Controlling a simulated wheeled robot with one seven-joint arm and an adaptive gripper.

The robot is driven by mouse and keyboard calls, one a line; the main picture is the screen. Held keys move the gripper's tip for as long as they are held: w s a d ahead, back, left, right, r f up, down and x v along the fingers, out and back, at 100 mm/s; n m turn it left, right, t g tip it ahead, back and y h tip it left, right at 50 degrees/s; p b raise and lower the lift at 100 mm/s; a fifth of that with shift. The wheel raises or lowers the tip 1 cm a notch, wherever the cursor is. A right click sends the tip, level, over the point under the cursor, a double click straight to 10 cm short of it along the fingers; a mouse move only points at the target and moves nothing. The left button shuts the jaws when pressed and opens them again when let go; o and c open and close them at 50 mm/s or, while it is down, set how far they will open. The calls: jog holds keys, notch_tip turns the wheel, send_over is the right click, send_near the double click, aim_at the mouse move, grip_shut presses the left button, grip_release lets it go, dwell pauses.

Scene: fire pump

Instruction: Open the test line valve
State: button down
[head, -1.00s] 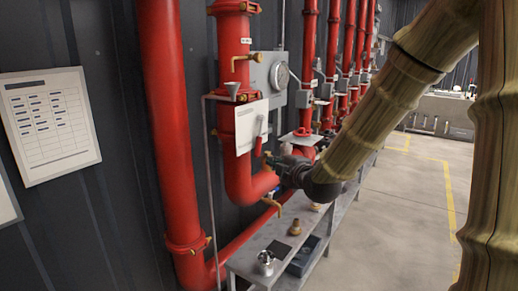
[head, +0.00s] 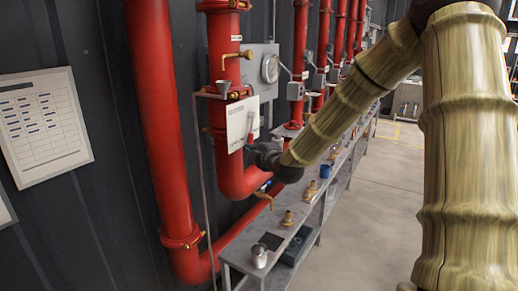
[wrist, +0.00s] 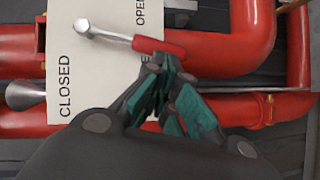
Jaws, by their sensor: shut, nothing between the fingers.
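The test line valve's lever (wrist: 112,36) has a metal arm and a red grip (wrist: 160,47). It lies in front of a white placard (wrist: 90,75) marked CLOSED and OPEN. In the wrist view, the grip points toward the OPEN side. My gripper (wrist: 163,70) is shut and empty. Its green fingertips are right by the grip's end; I cannot tell if they touch it. In the head view, my gripper (head: 258,150) is partly hidden.
Red pipes (head: 162,120) run along the dark wall. A grey box with a gauge (head: 269,68) is behind the placard. A metal bench (head: 240,252) with brass fittings (head: 287,218) runs below. A notice sheet (head: 42,125) hangs at left. The floor at right is clear.

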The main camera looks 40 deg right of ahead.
aim_at(251, 134)
jog(key=shift+p+x, duration=0.5)
jog(key=shift+x, duration=1.05)
